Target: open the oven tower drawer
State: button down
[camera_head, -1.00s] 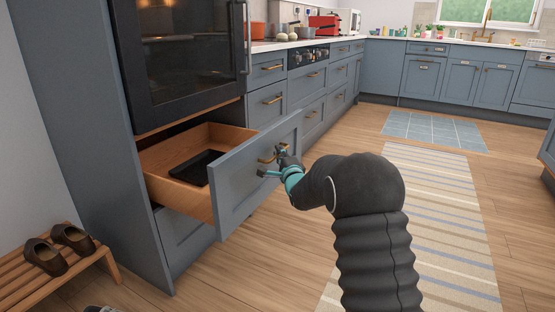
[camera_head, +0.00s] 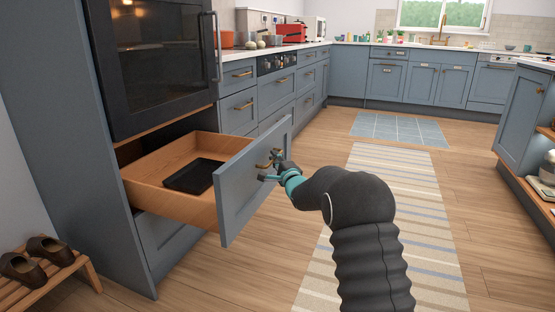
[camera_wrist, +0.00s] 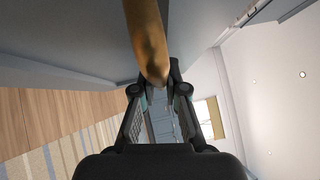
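The oven tower drawer (camera_head: 165,165) stands well out from the tower below the dark oven (camera_head: 155,60). Its wooden box shows, with a black tray (camera_head: 192,177) lying inside. The blue-grey drawer front (camera_head: 238,195) carries a brass handle (camera_head: 264,165). My gripper (camera_head: 275,168) is at this handle, its fingers on either side of it. In the wrist view the brass handle (camera_wrist: 147,40) runs down between the fingertips of my gripper (camera_wrist: 160,85), which look closed around it. The exact contact is partly hidden.
A wooden rack with brown shoes (camera_head: 45,250) stands at the lower left. A striped rug (camera_head: 380,220) lies on open floor to the right. An island with open shelves (camera_head: 525,120) stands at the right edge. More drawers (camera_head: 240,110) line the wall beyond the tower.

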jog(key=c, duration=1.2)
grip_release()
jog(key=shift+a, duration=0.2)
jog(key=shift+d, duration=0.1)
jog(key=v, duration=1.2)
